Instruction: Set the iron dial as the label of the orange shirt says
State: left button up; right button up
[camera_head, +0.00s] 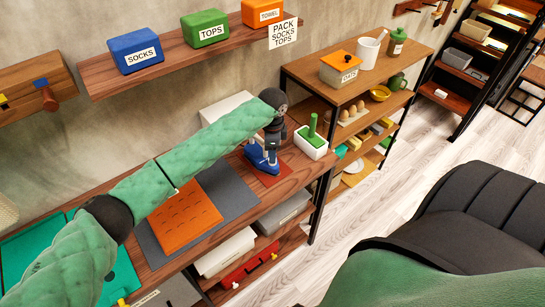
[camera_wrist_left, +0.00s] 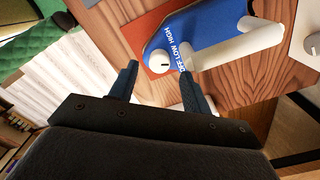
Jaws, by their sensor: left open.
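The blue iron (camera_head: 258,158) stands on a small red-brown mat on the wooden bench top. In the left wrist view the iron (camera_wrist_left: 205,28) shows a round white dial (camera_wrist_left: 158,62) with a small dark mark and the words OFF LOW HIGH beside it. I cannot tell surely which word the mark meets. My left gripper (camera_wrist_left: 159,84) is open, its two dark fingers apart just short of the dial, with nothing between them. A flat orange piece (camera_head: 180,217), seemingly the shirt, lies on a grey mat; no label on it is readable. My right gripper is not in view.
A white holder with a green handle (camera_head: 312,138) stands right of the iron. A shelf above carries blue SOCKS (camera_head: 135,50), green TOPS (camera_head: 205,27) and orange TOWEL (camera_head: 263,11) boxes. A teal piece (camera_head: 122,277) lies at the bench's left.

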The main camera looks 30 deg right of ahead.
pick_arm(q)
jog(key=shift+r+b, duration=0.75)
jog(key=shift+r, duration=1.6)
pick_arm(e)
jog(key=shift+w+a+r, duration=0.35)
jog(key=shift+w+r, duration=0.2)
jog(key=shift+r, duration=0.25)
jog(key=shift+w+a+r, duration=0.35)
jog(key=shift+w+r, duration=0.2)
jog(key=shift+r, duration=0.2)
